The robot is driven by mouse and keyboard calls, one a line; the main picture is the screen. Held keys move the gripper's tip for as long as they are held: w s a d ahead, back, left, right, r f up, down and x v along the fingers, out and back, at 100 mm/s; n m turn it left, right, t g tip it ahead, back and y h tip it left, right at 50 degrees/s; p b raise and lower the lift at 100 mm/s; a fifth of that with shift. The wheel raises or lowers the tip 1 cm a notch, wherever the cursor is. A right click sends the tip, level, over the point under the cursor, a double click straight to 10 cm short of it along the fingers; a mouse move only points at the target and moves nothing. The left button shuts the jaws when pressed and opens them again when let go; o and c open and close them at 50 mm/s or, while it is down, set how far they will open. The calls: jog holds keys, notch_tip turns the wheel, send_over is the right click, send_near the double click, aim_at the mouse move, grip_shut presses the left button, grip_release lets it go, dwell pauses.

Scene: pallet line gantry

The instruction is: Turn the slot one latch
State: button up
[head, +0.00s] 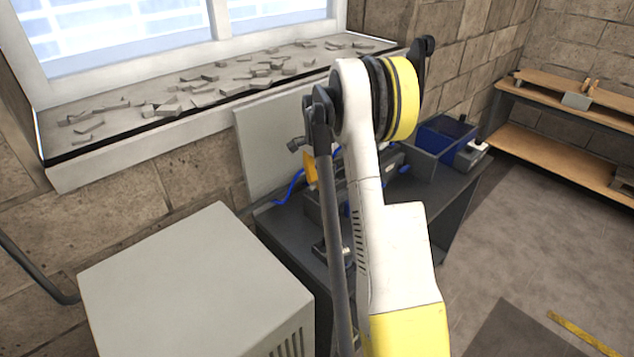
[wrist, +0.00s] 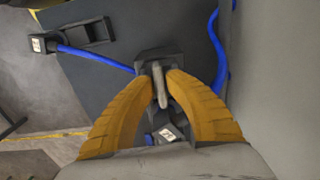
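In the wrist view, my gripper (wrist: 160,80) has two ribbed orange fingers curving in towards each other. A slim grey lever (wrist: 161,92) stands between the fingertips, which close in on both its sides. The lever sits on a dark latch block (wrist: 155,56), partly covered by the fingers. A white tag with a dark mark (wrist: 167,133) shows between the fingers; I cannot read it clearly. In the head view, my arm hides most of the latch area, and an orange bit of my gripper (head: 311,168) shows behind it.
A dark bench (head: 285,232) stands below the window, with a grey panel (head: 270,145) behind it. Blue cables (wrist: 95,60) run across the bench top. A blue bin (head: 445,138) is at its far end. A grey cabinet (head: 195,280) stands at the front left.

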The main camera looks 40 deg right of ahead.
aim_at(317, 181)
jog(key=shift+o, duration=1.2)
notch_tip(317, 181, up, 12)
